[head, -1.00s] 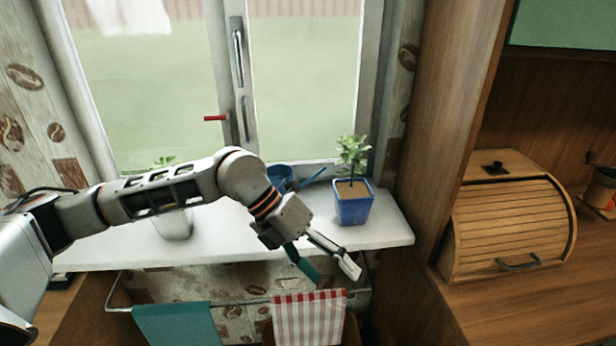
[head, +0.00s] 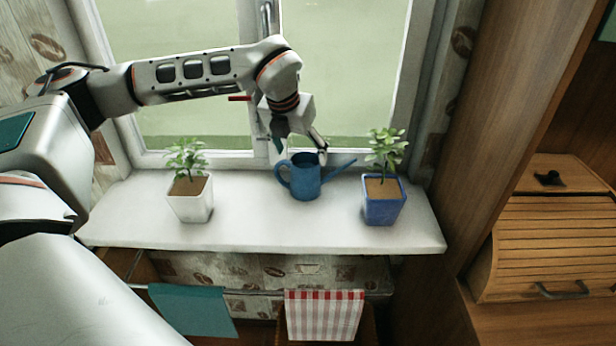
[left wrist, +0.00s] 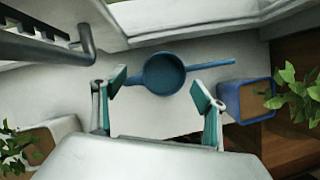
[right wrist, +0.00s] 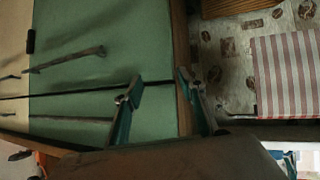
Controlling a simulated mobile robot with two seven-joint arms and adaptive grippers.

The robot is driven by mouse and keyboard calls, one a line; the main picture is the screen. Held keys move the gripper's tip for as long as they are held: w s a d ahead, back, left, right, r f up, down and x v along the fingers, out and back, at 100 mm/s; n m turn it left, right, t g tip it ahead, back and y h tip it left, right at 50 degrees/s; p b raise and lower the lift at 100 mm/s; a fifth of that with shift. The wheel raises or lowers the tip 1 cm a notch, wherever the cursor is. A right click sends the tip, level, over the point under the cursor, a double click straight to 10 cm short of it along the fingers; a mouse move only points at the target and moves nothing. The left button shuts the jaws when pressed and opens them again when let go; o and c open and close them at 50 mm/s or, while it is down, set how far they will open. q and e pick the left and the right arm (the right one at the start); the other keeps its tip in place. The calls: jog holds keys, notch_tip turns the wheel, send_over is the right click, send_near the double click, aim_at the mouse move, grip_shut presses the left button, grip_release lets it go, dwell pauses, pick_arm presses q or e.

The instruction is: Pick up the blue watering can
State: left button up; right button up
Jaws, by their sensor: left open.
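The blue watering can (head: 306,184) stands upright on the white windowsill (head: 260,236), handle to the left and spout to the right. My left gripper (head: 297,146) is open, pointing down just above and behind the can's top. In the left wrist view the can's round opening (left wrist: 163,74) shows between and slightly beyond the two spread fingers (left wrist: 159,88). I see no finger touching it. My right gripper (right wrist: 160,88) is open and empty in the right wrist view, away from the sill; it is not in the head view.
A white pot with a plant (head: 190,205) stands left of the can, and a blue pot with a plant (head: 382,208) stands right, near the spout. The window and its red handle (head: 239,99) are behind. A rail with a teal towel (head: 195,308) and a striped towel (head: 323,315) hangs below.

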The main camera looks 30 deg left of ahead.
aim_at(306, 159)
pick_arm(q)
jog(key=x, duration=0.4)
jog(key=shift+w+d+f+p, duration=0.2)
jog(key=shift+d+p, duration=0.15)
jog(key=shift+p, duration=0.05)
jog(key=c, duration=1.8)
jog(key=shift+r, duration=0.1)
grip_shut()
jog(key=shift+r, duration=0.2)
